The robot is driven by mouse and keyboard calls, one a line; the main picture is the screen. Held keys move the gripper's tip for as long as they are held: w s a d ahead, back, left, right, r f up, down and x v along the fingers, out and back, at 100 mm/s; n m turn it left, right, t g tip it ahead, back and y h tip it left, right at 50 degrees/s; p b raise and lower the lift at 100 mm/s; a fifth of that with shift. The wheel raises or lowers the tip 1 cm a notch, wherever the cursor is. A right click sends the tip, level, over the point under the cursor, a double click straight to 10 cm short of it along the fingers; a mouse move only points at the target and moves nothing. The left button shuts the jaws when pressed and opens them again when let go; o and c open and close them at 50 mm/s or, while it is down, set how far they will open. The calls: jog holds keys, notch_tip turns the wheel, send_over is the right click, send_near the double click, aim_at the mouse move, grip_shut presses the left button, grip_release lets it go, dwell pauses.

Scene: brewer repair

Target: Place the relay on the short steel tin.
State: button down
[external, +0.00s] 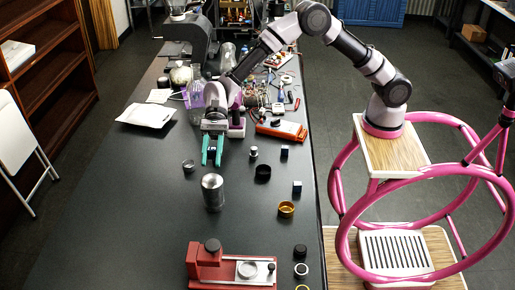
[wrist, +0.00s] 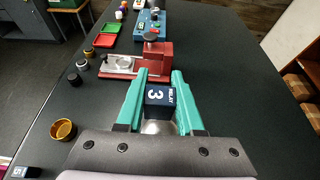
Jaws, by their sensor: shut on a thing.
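My gripper (external: 211,158), with teal fingers, points down above the table and is shut on a dark blue relay. In the wrist view the relay (wrist: 160,95) shows a white "3" and the word RELAY between the fingertips. A taller steel tin (external: 212,192) stands nearer that camera. A silvery surface (wrist: 158,127) shows between the fingers in the wrist view; I cannot tell which thing it is.
Dark blue cubes (external: 284,152) (external: 297,187), a black ring (external: 263,172), a brass cup (external: 286,209) and a small metal part (external: 253,152) stand to the right. A red fixture (external: 232,266) is at the front.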

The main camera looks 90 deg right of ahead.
send_over(211, 184)
notch_tip(211, 184, down, 4)
jog(key=shift+w+a+f, duration=0.1)
jog(key=shift+f, duration=2.15)
jog(key=shift+f, duration=0.15)
jog(key=c, duration=0.5)
grip_release()
jog(key=shift+c, duration=0.2)
